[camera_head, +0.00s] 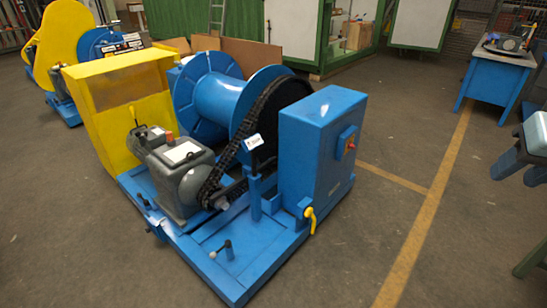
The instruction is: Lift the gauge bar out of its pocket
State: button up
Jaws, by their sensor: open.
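I cannot make out the gauge bar or its pocket from here. The chain drive machine stands in the middle on a blue base frame (237,262). A grey motor and gearbox (186,175) sits on its left part, and a dark chain (228,158) runs up from it to the large wheel beside the blue drum (222,98). A blue post (255,196) with a white label (253,142) stands in front of the chain. My gripper is not in view.
A blue cabinet (305,145) with a red switch is at the machine's right, a yellow guard (125,105) at its left. A blue desk (494,80) with dark items stands back right. Part of a grey-blue bench (536,135) shows at the right edge. Floor around the yellow line (425,215) is clear.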

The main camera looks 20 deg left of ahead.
aim_at(250, 144)
jog(key=z, duration=0.05)
jog(key=i, duration=1.45)
jog(key=u, duration=1.85)
jog(key=i, duration=0.5)
jog(key=z, duration=0.2)
jog(key=k, duration=0.9)
jog(key=u, duration=0.25)
jog(key=i, duration=0.2)
jog(key=z, duration=0.1)
